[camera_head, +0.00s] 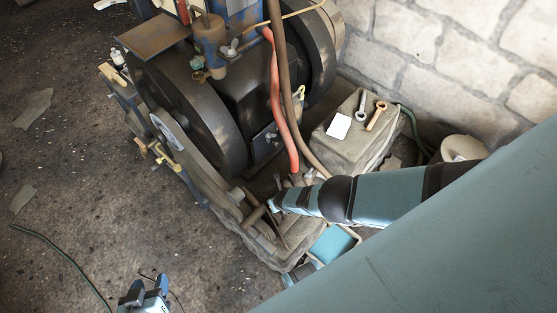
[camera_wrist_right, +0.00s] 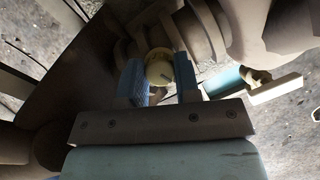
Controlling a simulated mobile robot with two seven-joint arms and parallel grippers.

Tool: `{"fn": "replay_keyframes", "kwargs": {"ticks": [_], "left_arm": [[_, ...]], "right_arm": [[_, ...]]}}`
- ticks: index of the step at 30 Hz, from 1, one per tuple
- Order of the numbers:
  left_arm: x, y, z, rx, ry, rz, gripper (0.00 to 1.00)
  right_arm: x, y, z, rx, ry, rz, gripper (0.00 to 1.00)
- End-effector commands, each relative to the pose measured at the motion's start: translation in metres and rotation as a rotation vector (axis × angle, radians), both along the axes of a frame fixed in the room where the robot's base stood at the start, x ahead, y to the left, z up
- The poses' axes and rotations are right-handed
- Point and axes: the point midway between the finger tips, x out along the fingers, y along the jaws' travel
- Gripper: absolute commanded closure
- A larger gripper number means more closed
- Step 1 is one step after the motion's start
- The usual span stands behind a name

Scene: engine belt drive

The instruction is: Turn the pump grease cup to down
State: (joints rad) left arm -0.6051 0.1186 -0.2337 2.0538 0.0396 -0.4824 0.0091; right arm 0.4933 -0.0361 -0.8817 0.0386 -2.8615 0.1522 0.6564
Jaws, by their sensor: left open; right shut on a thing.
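The pump grease cup (camera_wrist_right: 159,66) is a small pale-yellow round cup in the right wrist view, with a dark slot or mark on its face. My right gripper (camera_wrist_right: 160,82) has its two blue fingers on either side of it and is shut on it. In the head view my right gripper (camera_head: 274,204) reaches in at the low front end of the engine, and the cup cannot be made out there. Which way the cup points is hard to tell. My left gripper (camera_head: 146,292) is open and empty over the floor at the bottom edge, away from the engine.
The engine's dark flywheel (camera_head: 190,110) and red hose (camera_head: 280,100) stand behind the right gripper. A stone block (camera_head: 352,150) holds a white card (camera_head: 339,125) and two wrench-like tools. A blue tray (camera_head: 333,243) lies below my right arm. The floor at left is mostly clear.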

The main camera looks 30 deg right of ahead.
Motion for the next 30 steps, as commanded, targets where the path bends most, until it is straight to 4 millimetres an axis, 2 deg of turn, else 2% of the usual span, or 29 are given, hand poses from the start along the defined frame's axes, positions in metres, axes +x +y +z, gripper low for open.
{"fn": "replay_keyframes", "kwargs": {"ticks": [6,7,9,10,20,25,30], "left_arm": [[0.001,0.0,0.001,0.0,-0.003,0.0,0.5],[0.001,0.0,0.001,0.0,-0.003,0.0,0.5],[0.001,0.0,0.001,0.0,-0.003,0.0,0.5],[0.001,0.0,0.001,0.0,-0.003,0.0,0.5],[0.001,0.0,0.004,0.0,-0.002,0.0,0.5],[0.0,0.001,0.021,0.009,-0.008,-0.003,0.5],[0.0,0.003,0.047,0.027,-0.035,-0.015,0.5]], "right_arm": [[0.001,0.0,0.001,0.0,-0.002,0.0,0.94],[0.001,0.0,0.001,0.0,-0.001,0.0,0.65],[0.001,0.0,0.001,0.0,-0.001,0.001,0.49],[0.001,0.0,0.0,0.0,-0.001,0.001,0.45],[0.0,0.0,0.003,0.0,0.0,0.001,0.45],[-0.006,0.0,0.021,-0.001,0.0,0.002,0.45],[-0.015,0.001,0.046,-0.001,0.001,0.003,0.45]]}}
